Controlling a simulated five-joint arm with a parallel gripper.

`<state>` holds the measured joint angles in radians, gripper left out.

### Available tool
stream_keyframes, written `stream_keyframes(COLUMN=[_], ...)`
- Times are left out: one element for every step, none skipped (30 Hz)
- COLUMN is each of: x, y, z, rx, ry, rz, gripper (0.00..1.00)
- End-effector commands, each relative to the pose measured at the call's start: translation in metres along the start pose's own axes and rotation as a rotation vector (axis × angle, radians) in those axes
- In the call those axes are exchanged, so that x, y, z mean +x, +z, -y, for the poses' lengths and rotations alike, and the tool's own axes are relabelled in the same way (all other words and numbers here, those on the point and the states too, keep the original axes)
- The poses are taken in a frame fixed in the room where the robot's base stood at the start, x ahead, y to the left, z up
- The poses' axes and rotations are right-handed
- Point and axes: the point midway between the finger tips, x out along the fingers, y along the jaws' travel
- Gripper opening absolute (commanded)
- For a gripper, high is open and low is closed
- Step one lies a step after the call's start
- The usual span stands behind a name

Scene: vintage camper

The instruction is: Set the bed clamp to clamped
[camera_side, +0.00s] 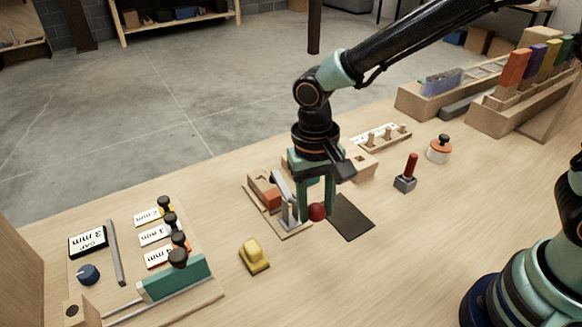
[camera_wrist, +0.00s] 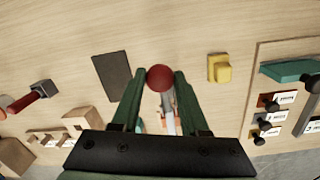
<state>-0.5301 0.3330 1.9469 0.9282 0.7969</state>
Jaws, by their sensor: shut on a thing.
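The bed clamp (camera_side: 286,204) is a grey metal piece on a small wooden base at the middle of the bench, with an orange-brown block (camera_side: 263,190) behind it. Its lever ends in a round red knob (camera_side: 317,212). My gripper (camera_side: 316,206) points down with its fingers on either side of the knob, shut on it. The knob is low, close above the bench. In the wrist view the red knob (camera_wrist: 160,77) sits between the fingertips, with the silver lever (camera_wrist: 169,112) running back between the fingers. The fingers partly hide the lever and clamp.
A dark flat pad (camera_side: 350,217) lies right of the clamp, and a yellow block (camera_side: 254,255) lies in front-left. A red-handled lever (camera_side: 408,173) and an orange-white knobbed pot (camera_side: 439,149) stand right. A labelled panel with black knobs (camera_side: 165,245) occupies the left.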

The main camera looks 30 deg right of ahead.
Motion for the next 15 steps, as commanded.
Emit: stream_keyframes(x=[-0.003,-0.004,-0.006,-0.007,-0.009,-0.011,-0.013,-0.014,-0.016,-0.017,-0.018,-0.019,-0.02,-0.021,-0.021], y=[-0.002,-0.003,-0.005,-0.006,-0.008,-0.009,-0.011,-0.012,-0.013,-0.015,-0.015,-0.017,-0.017,-0.018,-0.018], z=[0.004,0.004,0.004,0.005,0.005,0.005,0.005,0.006,0.006,0.006,0.006,0.006,0.006,0.006,0.006], rx=[-0.005,-0.006,-0.007,-0.008,-0.009,-0.011,-0.013,-0.014,-0.015,-0.016,-0.017,-0.018,-0.018,-0.019,-0.019], ry=[0.004,0.012,0.025,0.036,0.047,0.062,0.073,0.083,0.096,0.105,0.113,0.121,0.127,0.131,0.137], rz=[0.004,0.012,0.025,0.036,0.047,0.063,0.075,0.086,0.1,0.109,0.118,0.127,0.134,0.139,0.145], gripper=[0.0,0.0,0.0,0.0,0.0,0.0,0.0,0.0,0.0,0.0,0.0,0.0,0.0,0.0,0.0])
